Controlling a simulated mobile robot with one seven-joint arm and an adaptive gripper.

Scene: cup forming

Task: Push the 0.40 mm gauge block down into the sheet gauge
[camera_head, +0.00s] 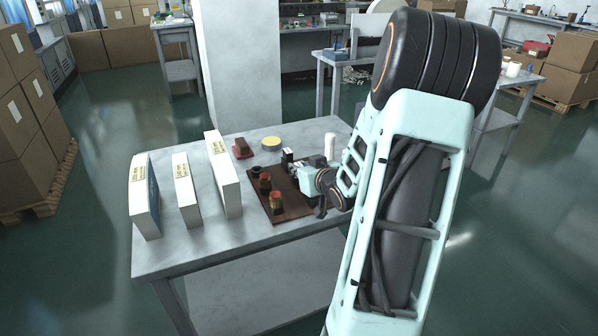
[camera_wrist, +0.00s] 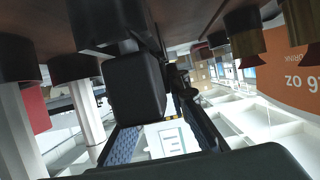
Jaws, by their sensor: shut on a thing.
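My gripper (camera_head: 296,167) reaches in from the right over the dark brown board (camera_head: 272,210) on the table. In the wrist view my gripper (camera_wrist: 165,140) has its two blue-patterned finger pads on either side of a dark block (camera_wrist: 136,92). It is shut on this block, which I take to be the 0.40 mm gauge block; no marking on it is legible. A small black and white piece (camera_head: 288,155) stands at the board's far edge, by my fingertips. It may be the sheet gauge, but I cannot tell.
Several small dark and copper-coloured cups (camera_head: 276,202) stand on the board, close to my gripper. Three upright white boxes (camera_head: 225,178) stand at the left. A yellow disc (camera_head: 271,143), a brown block (camera_head: 242,147) and a white cylinder (camera_head: 329,146) stand behind.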

